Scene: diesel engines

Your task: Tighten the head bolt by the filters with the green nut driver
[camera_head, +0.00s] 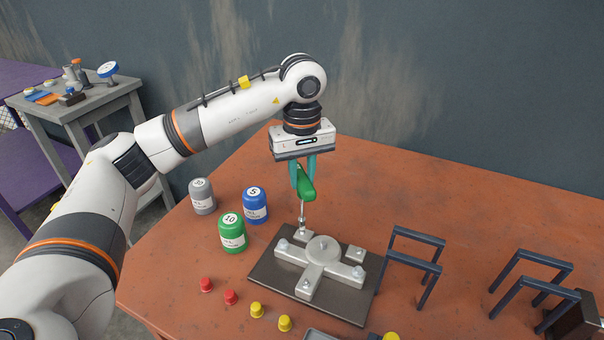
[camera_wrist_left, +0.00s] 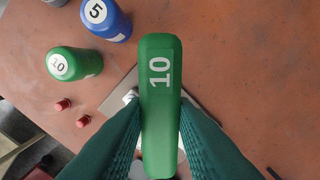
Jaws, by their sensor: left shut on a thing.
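My left gripper (camera_head: 304,178) is shut on the handle of the green nut driver (camera_head: 306,188). The handle is marked 10 in the left wrist view (camera_wrist_left: 160,100), between the teal fingers. The driver's thin shaft points down, its lower end at the far corner of the grey cross-shaped engine head (camera_head: 322,252), over or on a bolt there; I cannot tell whether it is seated. The head has several bolts at its arm ends. Filter-like canisters stand to its left: green marked 10 (camera_head: 232,236), blue marked 5 (camera_head: 256,207) and grey (camera_head: 202,198). My right gripper is not in view.
The head sits on a dark plate (camera_head: 340,308) on the rust-coloured table (camera_head: 440,190). Red caps (camera_head: 206,285) and yellow caps (camera_head: 257,310) lie in front. Dark frame stands (camera_head: 415,250) are on the right. A grey side table (camera_head: 80,110) holds tools. The table's back is clear.

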